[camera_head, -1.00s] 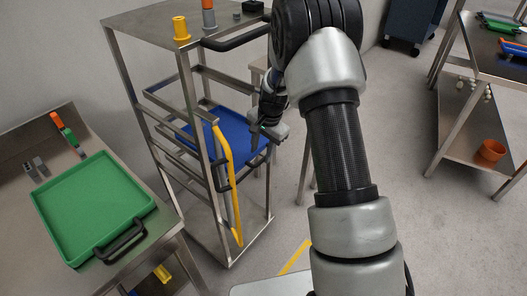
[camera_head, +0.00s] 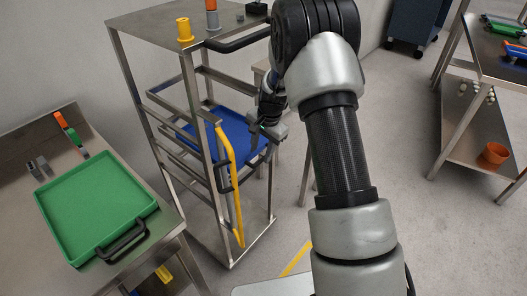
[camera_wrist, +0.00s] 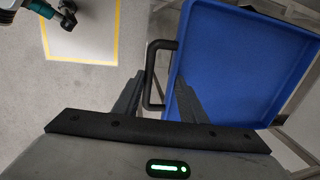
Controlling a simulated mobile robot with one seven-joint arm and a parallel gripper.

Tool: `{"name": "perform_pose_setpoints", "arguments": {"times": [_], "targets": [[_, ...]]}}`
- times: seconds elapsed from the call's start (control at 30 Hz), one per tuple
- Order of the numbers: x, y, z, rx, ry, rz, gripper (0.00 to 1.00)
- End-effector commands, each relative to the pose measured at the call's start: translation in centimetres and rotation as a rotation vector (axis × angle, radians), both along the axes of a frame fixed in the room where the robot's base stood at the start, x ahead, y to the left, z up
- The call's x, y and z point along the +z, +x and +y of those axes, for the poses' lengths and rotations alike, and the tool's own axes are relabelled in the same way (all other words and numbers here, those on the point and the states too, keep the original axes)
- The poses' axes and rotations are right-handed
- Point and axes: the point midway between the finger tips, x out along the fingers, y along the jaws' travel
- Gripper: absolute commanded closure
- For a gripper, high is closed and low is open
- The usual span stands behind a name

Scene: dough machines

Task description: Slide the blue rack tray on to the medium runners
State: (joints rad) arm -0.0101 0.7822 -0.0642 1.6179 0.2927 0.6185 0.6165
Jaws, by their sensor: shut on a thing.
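The blue rack tray (camera_head: 232,133) sits level inside the metal rack, partly behind the rack's uprights. In the wrist view the blue tray (camera_wrist: 245,60) fills the right half, with its black handle (camera_wrist: 153,75) at its left edge. My gripper (camera_head: 268,136) is at the tray's right edge in the head view. In the wrist view my gripper (camera_wrist: 160,95) has its fingers on either side of the handle and is shut on it. The rack's runners (camera_head: 180,152) show as metal rails at several heights; which level bears the tray is hard to tell.
The rack (camera_head: 215,235) has a yellow bar (camera_head: 233,180) on its front side and a yellow cylinder (camera_head: 184,29) on top. A green tray (camera_head: 95,205) lies on the left table. Another table (camera_head: 480,70) stands at the right, with an orange pot (camera_head: 493,155) on its shelf.

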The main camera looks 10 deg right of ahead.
Motion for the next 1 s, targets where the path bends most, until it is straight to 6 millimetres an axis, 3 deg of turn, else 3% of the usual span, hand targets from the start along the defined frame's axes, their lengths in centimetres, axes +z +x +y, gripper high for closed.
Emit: {"name": "perform_pose_setpoints", "arguments": {"times": [1.0], "targets": [[-0.49, 0.27, 0.14, -0.001, 0.000, -0.003, 1.00]]}}
